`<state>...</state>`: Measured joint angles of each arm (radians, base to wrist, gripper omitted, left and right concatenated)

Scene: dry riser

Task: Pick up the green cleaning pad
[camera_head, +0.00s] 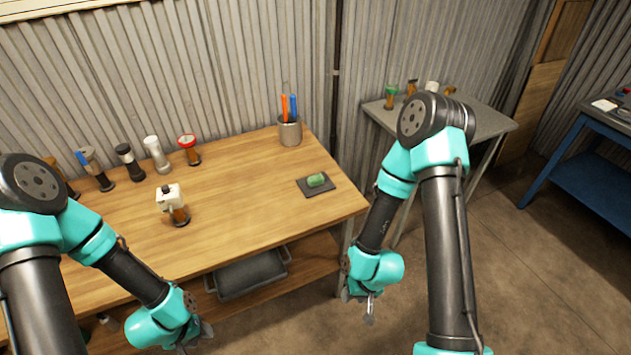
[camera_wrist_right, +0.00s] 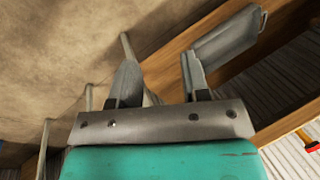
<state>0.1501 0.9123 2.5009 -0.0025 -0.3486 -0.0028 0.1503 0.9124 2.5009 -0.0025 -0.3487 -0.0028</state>
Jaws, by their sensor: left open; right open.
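The green cleaning pad (camera_head: 317,180) lies on a small dark mat (camera_head: 326,191) near the right end of the wooden table (camera_head: 240,205). My right gripper (camera_head: 368,302) is open and empty, beyond the table's right front corner, below and to the right of the pad. Its two fingers also show apart in the right wrist view (camera_wrist_right: 160,75), with nothing between them. My left gripper (camera_head: 198,338) is open in front of the table's front edge, low in the picture. The pad is not visible in the wrist view.
A metal cup (camera_head: 289,131) with orange and blue pens stands behind the pad. A white-topped item (camera_head: 171,203) stands mid-table, with several bottle-like items along the back left. A grey tray (camera_head: 250,274) sits on the lower shelf. The tabletop around the mat is clear.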

